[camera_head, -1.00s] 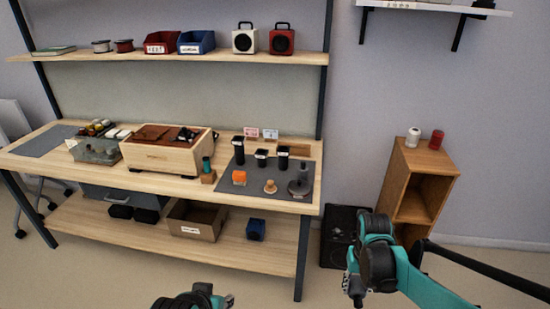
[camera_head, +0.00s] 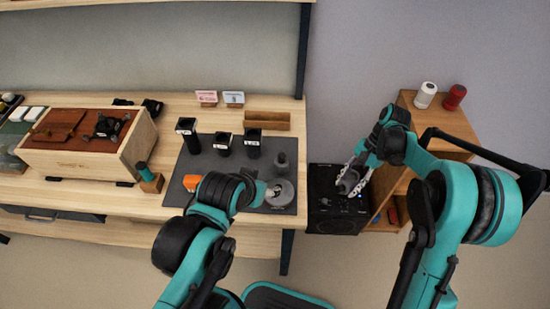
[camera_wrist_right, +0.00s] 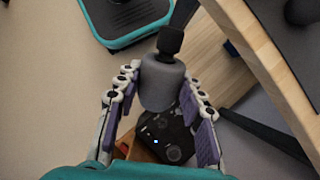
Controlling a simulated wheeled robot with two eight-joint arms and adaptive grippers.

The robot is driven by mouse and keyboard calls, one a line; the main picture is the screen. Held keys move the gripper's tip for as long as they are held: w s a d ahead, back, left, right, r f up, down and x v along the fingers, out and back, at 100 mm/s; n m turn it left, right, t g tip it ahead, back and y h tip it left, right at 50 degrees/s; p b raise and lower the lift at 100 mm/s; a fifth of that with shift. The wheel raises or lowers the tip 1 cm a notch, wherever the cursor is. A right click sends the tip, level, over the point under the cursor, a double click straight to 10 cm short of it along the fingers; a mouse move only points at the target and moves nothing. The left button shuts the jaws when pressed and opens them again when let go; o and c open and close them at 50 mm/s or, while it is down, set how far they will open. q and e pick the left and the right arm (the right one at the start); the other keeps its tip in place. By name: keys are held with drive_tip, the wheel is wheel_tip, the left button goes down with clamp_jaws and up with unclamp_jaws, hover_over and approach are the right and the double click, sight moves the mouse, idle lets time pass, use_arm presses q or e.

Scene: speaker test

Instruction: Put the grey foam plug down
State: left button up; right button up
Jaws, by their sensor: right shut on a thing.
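The grey foam plug (camera_wrist_right: 162,84), a grey cylinder with a black knob, is between the fingers of my right gripper (camera_wrist_right: 160,100) in the right wrist view. In the head view, my right gripper (camera_head: 353,181) is shut on the plug (camera_head: 348,184), in front of the black speaker box; the gap between them is hard to judge. My left gripper (camera_head: 266,192) is over the dark mat's front right, near a grey disc (camera_head: 281,194); its jaws are too small and covered to read.
The dark mat (camera_head: 205,165) on the workbench carries several black cups (camera_head: 223,144) and a dark grey knobbed piece (camera_head: 281,163). The black speaker box (camera_head: 325,219) with a blue light stands between the bench and a wooden cabinet (camera_head: 447,141). A wooden box (camera_head: 135,152) is at left.

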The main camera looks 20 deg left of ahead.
drive_tip(key=w+a+r+m+t+y+p, duration=0.2)
drive_tip(key=w+a+r+m+t+y, duration=0.1)
drive_tip(key=a+r+m+y, duration=0.35)
drive_tip(key=w+a+r+m+t+y+p, duration=0.2)
drive_tip(key=w+a+r+m+t+y, duration=0.1)
drive_tip(key=a+r+m+y, duration=0.4)
drive_tip(key=n+y+b, duration=0.2)
drive_tip(key=b, duration=0.3)
hover_over(286, 150)
drive_tip(key=shift+h, duration=0.25)
wheel_tip(286, 150, down, 8)
drive_tip(key=shift+s+f, duration=0.1)
drive_tip(key=shift+f, duration=0.35)
wheel_tip(286, 150, down, 4)
drive_tip(key=shift+r+b, duration=0.1)
drive_tip(key=shift+b, duration=0.8)
drive_tip(key=shift+r, duration=0.1)
